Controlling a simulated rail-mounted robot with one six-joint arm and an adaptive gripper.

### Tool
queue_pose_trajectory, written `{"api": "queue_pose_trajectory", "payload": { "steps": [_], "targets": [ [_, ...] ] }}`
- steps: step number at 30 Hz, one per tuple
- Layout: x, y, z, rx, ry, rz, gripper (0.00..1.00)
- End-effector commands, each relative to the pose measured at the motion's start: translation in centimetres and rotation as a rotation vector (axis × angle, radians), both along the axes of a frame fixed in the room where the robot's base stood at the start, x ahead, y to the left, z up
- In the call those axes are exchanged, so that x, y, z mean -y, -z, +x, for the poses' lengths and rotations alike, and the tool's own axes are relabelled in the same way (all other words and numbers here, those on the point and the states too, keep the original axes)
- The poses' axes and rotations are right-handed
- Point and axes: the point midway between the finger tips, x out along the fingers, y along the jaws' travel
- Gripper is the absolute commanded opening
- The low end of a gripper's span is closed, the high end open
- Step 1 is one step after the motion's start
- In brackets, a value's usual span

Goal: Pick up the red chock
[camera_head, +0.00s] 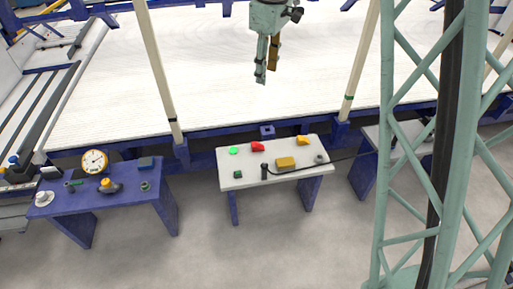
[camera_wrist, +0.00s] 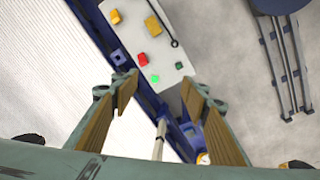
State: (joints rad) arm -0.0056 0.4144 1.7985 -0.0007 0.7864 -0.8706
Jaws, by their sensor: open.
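The red chock (camera_head: 257,146) lies on the white top of a small table (camera_head: 225,178), near its back edge, between a bright green disc and a yellow chock. It also shows in the wrist view (camera_wrist: 143,59), close to the table's left edge. My gripper (camera_head: 266,75) hangs high above the white deck behind the table, pointing down. In the wrist view my gripper (camera_wrist: 160,83) has its fingers wide apart with nothing between them. The red chock shows beyond the fingertips, slightly left of the middle, well apart from them.
The bright green disc (camera_head: 234,150), yellow chock (camera_head: 302,141), yellow box (camera_head: 285,162) and a black cabled device (camera_head: 264,171) share the tabletop. A blue table (camera_head: 122,199) with a gauge stands left. Pale posts (camera_head: 158,75) rise either side. A green lattice tower (camera_head: 388,150) stands right.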

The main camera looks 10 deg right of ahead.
Motion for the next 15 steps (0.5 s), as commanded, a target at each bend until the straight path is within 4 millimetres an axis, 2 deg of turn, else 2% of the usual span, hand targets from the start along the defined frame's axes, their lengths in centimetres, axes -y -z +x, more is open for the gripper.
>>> {"api": "queue_pose_trajectory", "payload": {
  "steps": [15],
  "targets": [
    [-0.1, 8.7, 7.5, -0.039, -0.159, -0.02, 0.41]
  ]
}}
